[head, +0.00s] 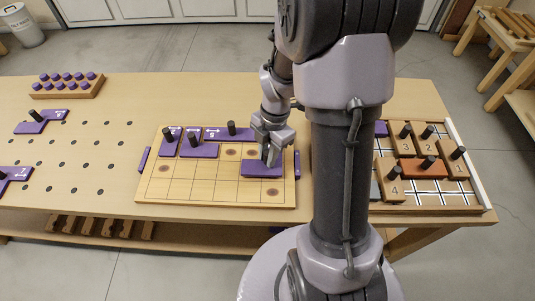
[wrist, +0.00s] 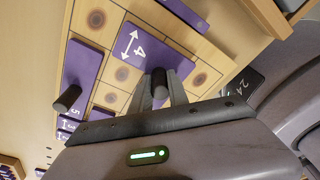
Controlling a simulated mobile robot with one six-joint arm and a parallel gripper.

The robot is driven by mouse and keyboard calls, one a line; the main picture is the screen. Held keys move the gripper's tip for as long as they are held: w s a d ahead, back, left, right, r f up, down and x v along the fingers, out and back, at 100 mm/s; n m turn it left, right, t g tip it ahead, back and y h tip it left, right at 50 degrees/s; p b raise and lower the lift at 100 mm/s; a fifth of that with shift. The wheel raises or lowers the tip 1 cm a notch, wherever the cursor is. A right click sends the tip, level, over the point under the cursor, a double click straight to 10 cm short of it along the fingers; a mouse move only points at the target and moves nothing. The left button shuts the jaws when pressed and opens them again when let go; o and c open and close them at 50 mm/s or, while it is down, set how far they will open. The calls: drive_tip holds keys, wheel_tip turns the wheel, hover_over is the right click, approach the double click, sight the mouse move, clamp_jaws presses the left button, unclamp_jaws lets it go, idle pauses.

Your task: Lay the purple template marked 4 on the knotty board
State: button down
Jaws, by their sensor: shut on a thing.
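The purple template marked 4 (head: 262,170) is at the right part of the knotty board (head: 210,188). In the wrist view its white 4 and double arrow show on the purple face (wrist: 140,45). My gripper (head: 267,156) is shut on the template's dark knob, which shows between the fingers in the wrist view (wrist: 159,85). The template looks level and close to the board's surface; I cannot tell whether it touches. Other purple templates lie along the board's back left, one marked 5 (head: 231,133). Some brown knots (wrist: 96,18) stay uncovered beside the held template.
Purple bars flank the board at left (head: 144,160) and right (head: 297,163). A peg-hole area with purple pieces (head: 40,121) is at left. A rack of purple pegs (head: 68,86) stands behind it. A tray of numbered wooden blocks (head: 427,203) is at right, partly behind my arm.

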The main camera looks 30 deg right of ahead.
drive_tip(key=shift+f, duration=0.15)
drive_tip(key=shift+f+b, duration=0.35)
drive_tip(key=shift+b, duration=0.05)
drive_tip(key=shift+f, duration=0.2)
idle(0.6)
drive_tip(key=c, duration=1.2)
unclamp_jaws()
drive_tip(key=shift+o, duration=0.3)
drive_tip(key=o, duration=0.3)
drive_tip(key=shift+o, duration=0.2)
drive_tip(key=shift+r, duration=0.1)
